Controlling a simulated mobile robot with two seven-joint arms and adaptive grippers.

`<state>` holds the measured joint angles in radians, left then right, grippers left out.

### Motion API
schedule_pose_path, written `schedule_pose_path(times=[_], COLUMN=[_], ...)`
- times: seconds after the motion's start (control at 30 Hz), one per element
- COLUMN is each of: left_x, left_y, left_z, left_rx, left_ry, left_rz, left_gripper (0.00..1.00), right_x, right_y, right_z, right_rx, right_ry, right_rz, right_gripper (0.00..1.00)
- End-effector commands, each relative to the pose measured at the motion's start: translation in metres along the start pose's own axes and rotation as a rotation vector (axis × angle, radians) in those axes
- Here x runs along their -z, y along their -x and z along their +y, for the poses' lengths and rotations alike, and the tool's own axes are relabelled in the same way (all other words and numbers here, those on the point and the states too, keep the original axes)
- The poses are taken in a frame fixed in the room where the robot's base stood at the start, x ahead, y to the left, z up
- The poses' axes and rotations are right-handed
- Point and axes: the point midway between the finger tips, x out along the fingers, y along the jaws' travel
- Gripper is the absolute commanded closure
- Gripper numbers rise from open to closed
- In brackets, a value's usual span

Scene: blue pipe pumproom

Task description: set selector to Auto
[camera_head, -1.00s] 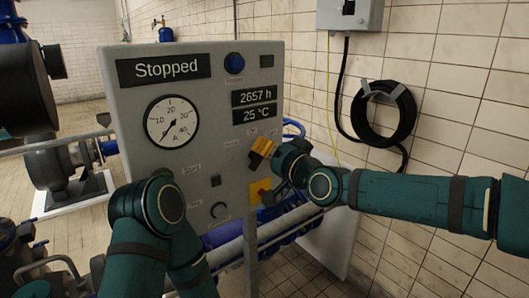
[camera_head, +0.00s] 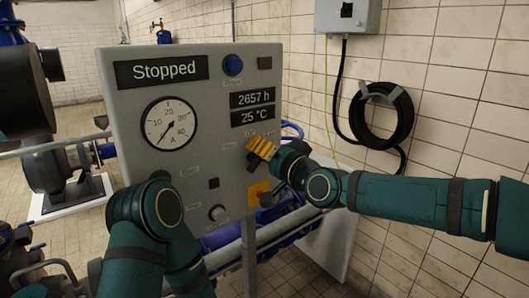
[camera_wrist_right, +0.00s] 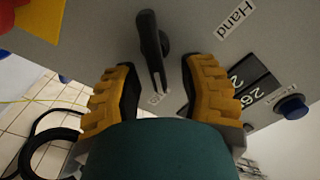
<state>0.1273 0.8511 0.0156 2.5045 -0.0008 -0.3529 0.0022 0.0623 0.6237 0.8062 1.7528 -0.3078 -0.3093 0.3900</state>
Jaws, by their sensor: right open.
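The selector (camera_wrist_right: 152,45) is a black lever knob on the grey panel (camera_head: 205,100). In the right wrist view its white-marked end points at a small label (camera_wrist_right: 157,98) that I cannot read clearly. A "Hand" label (camera_wrist_right: 237,18) lies to the upper right of it. My right gripper (camera_head: 261,147) has yellow fingers. It is open, with one finger on each side of the selector in the right wrist view (camera_wrist_right: 163,68), and no contact is visible. In the head view the gripper hides the selector. My left arm shows at the lower left, its gripper hidden.
The panel has a "Stopped" display (camera_head: 160,70), a dial gauge (camera_head: 169,123), a blue button (camera_head: 233,65) and a yellow plate (camera_head: 258,190) below my right gripper. A coiled black hose (camera_head: 382,115) hangs on the tiled wall. Blue pipes run behind the panel.

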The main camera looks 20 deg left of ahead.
Motion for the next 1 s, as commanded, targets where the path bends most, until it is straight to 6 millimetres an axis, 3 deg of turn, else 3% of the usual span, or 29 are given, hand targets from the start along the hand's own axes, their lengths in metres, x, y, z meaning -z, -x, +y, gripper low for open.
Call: schedule_pose_path(times=[0.17, 0.7, 1.0], left_x=[0.0, 0.0, 0.0], left_y=[0.0, 0.0, 0.0], left_z=[0.0, 0.0, 0.0], left_rx=[0.0, 0.0, 0.0], left_ry=[0.0, 0.0, 0.0], left_rz=[0.0, 0.0, 0.0], left_gripper=[0.39, 0.39, 0.39], right_x=[0.001, 0.001, 0.001], right_y=[0.008, 0.088, 0.114], right_z=[0.0, 0.002, 0.001], right_rx=[-0.001, -0.003, -0.001], right_ry=[0.001, 0.0, 0.0], right_rz=[0.001, 0.002, 0.002], right_gripper=[0.59, 0.59, 0.59])
